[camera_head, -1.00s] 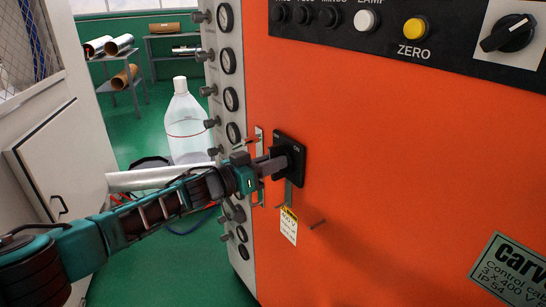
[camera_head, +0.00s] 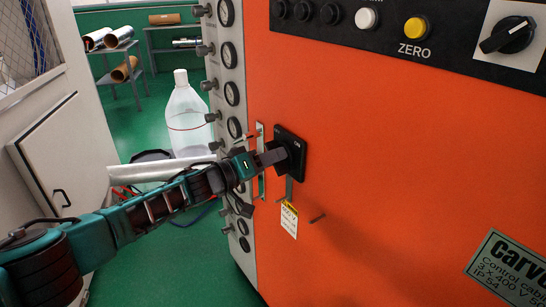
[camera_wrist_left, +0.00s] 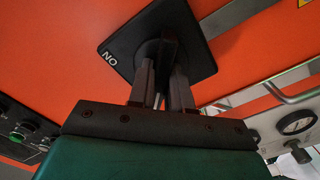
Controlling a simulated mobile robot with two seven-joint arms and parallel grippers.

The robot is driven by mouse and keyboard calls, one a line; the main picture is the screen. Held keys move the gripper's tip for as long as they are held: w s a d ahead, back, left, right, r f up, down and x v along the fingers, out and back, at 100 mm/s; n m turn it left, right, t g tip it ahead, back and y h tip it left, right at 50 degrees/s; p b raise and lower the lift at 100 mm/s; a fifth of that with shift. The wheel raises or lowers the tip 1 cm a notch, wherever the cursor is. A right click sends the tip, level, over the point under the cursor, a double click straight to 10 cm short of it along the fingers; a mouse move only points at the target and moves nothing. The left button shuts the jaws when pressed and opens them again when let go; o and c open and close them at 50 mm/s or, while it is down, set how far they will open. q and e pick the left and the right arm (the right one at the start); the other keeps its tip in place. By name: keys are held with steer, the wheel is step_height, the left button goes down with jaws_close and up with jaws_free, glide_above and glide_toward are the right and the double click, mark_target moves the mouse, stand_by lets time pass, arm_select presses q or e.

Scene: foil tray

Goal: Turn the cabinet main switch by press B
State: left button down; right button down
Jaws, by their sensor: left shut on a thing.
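The cabinet main switch is a black square plate with a black knob on the front of the orange cabinet (camera_head: 400,200). The switch plate (camera_head: 292,142) shows in the head view and, close up, in the left wrist view (camera_wrist_left: 193,22), where "ON" is printed at its left. My left gripper (camera_head: 282,155) reaches the switch from the left. In the left wrist view its fingers (camera_wrist_left: 162,80) are shut on the dark knob, one on each side. The fingers hide part of the knob. My right gripper is not in view.
Gauges and valves (camera_head: 231,93) line the cabinet's left edge. A control panel (camera_head: 375,22) with buttons and a rotary knob (camera_head: 507,35) is above. A clear bottle-shaped container (camera_head: 187,118) stands behind.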

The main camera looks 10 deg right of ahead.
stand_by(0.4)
arm_select(q)
steer(key=c, duration=1.1)
jaws_free()
steer(key=shift+c, duration=0.2)
steer(key=p+v, duration=0.2)
steer(key=v, duration=1.1)
steer(key=shift+d, duration=0.1)
